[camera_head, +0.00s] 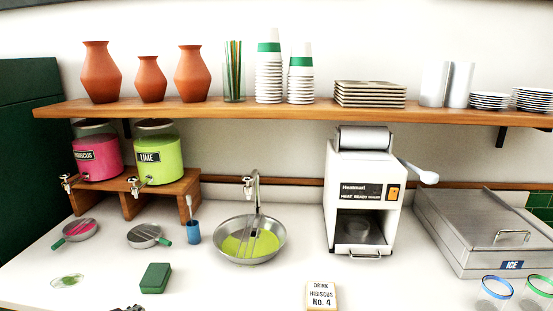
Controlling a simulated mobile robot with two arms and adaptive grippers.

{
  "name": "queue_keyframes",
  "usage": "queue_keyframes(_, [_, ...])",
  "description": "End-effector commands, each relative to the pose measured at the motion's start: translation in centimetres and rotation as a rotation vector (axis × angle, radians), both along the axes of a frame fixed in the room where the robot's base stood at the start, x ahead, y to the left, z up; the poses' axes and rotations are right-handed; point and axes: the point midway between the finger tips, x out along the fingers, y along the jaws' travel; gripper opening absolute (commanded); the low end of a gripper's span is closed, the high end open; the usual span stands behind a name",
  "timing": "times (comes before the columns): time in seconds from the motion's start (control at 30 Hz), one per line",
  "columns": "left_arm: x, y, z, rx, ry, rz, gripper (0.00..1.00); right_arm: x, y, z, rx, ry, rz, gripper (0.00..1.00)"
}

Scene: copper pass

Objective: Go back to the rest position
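A small dark piece, likely the tip of my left gripper (129,308), just shows at the bottom edge, left of centre. The rest of it is cut off, so I cannot tell whether it is open or shut. It is below and in front of the green block (155,278), with a gap between them in the picture. My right gripper is not in view.
The white counter holds a pink and a lime dispenser (158,157), a metal bowl (249,241) with green liquid, a white machine (362,190), an ice chest (487,232), a sign card (322,297) and glasses (494,293). A loaded wooden shelf (300,110) hangs above.

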Motion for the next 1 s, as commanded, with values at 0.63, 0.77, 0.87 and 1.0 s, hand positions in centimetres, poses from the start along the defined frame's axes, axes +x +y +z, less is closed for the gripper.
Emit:
queue_keyframes(0.63, [-23.0, -10.4, -11.1, 0.558, 0.436, -0.806, 0.20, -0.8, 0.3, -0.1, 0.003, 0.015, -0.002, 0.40])
queue_keyframes(0.77, [-26.8, -11.6, -11.4, 0.611, 0.483, -0.945, 0.20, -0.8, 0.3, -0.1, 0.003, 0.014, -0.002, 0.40])
queue_keyframes(0.87, [-29.4, -12.4, -11.4, 0.643, 0.511, -1.046, 0.20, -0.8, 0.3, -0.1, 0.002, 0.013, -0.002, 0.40])
queue_keyframes(1.0, [-28.4, -12.4, -14.4, 0.641, 0.522, -1.051, 0.20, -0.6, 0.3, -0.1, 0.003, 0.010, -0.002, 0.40])
